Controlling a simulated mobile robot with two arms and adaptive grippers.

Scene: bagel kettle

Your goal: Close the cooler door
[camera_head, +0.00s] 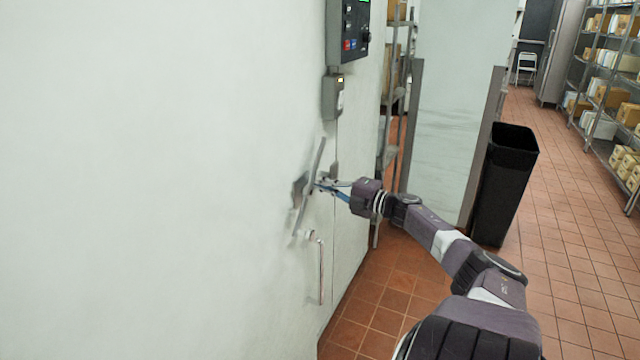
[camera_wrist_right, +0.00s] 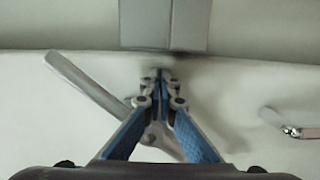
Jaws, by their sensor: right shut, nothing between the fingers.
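The cooler door (camera_head: 150,180) is the large white panel filling the left of the head view. It also fills much of the right wrist view (camera_wrist_right: 50,120). Its metal handle (camera_head: 309,185) is a long tilted lever on a bracket near the door's right edge. The handle shows as a slanted bar in the right wrist view (camera_wrist_right: 90,82). My right gripper (camera_head: 318,186) is shut and empty at the handle, its blue fingers together in the wrist view (camera_wrist_right: 160,75). Whether it touches the handle or door I cannot tell. My left gripper is out of view.
A control box (camera_head: 348,35) and a smaller grey box (camera_head: 333,96) are on the wall above the handle. A thin metal rod (camera_head: 321,270) hangs below it. A black bin (camera_head: 505,185) and shelves (camera_head: 606,90) stand right, with open tiled floor (camera_head: 565,240) between.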

